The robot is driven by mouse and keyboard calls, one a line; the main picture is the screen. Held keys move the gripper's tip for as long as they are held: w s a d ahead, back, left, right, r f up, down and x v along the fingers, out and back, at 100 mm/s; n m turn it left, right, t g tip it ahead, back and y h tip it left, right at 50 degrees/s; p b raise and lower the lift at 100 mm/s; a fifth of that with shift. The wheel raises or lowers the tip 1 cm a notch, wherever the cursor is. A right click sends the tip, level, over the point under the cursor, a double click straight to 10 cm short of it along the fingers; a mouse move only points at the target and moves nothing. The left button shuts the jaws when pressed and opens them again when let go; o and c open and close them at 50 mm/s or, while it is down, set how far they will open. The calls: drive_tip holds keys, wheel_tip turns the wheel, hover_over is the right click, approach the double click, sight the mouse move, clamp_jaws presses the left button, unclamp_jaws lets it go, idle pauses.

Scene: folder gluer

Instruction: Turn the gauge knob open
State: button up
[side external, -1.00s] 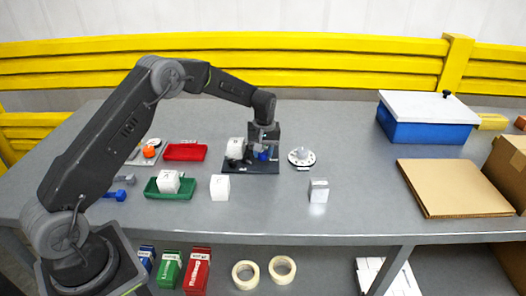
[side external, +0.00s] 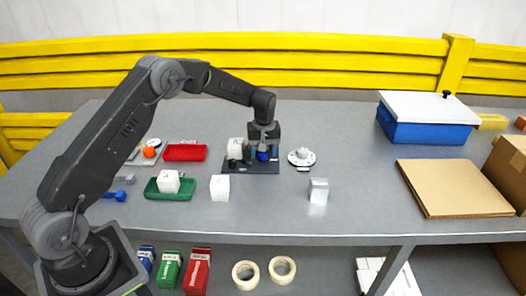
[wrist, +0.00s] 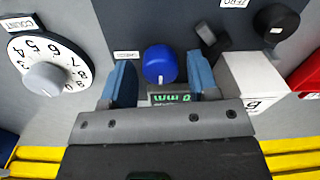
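The gauge is a dark plate (side external: 262,168) on the table in the side view, with a blue round knob (side external: 262,156) on it. In the wrist view the blue knob (wrist: 160,63) stands between the two blue fingertips of my gripper (wrist: 161,80). The gripper is open, with a small gap visible on each side of the knob. A green-lit display (wrist: 170,97) reading in mm shows just below the knob, partly covered by my gripper. In the side view my gripper (side external: 264,150) points down over the plate and hides part of it.
A white numbered dial (wrist: 48,65) labelled COUNT is left of my gripper. A black lever (wrist: 212,42), black knob (wrist: 275,22) and white block (wrist: 252,80) lie to the right. A red tray (side external: 185,152) and green tray (side external: 158,191) stand left of the gauge.

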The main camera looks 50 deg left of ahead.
drive_tip(key=shift+o, duration=0.4)
wheel_tip(320, 180, up, 14)
idle(0.4)
drive_tip(key=shift+d, duration=0.15)
drive_tip(key=s+d+r+m+t, duration=0.1)
drive_tip(key=s+d+r+m, duration=0.2)
drive_tip(key=s+r, duration=0.35)
drive_tip(key=s+d+r+m+t, duration=0.2)
drive_tip(key=s+d+r, duration=0.2)
drive_tip(key=s+r, duration=0.3)
drive_tip(key=s+d+f+m+t, duration=0.1)
drive_tip(key=s+d+f+m, duration=0.1)
drive_tip(key=s, duration=0.8)
drive_tip(key=s+d+f+m+t, duration=0.1)
drive_tip(key=s+m, duration=0.3)
drive_tip(key=s, duration=0.7)
drive_tip(key=shift+d+f+t, duration=0.4)
drive_tip(key=shift+d+f, duration=0.2)
drive_tip(key=shift+f, duration=0.25)
drive_tip(key=shift+s, duration=0.1)
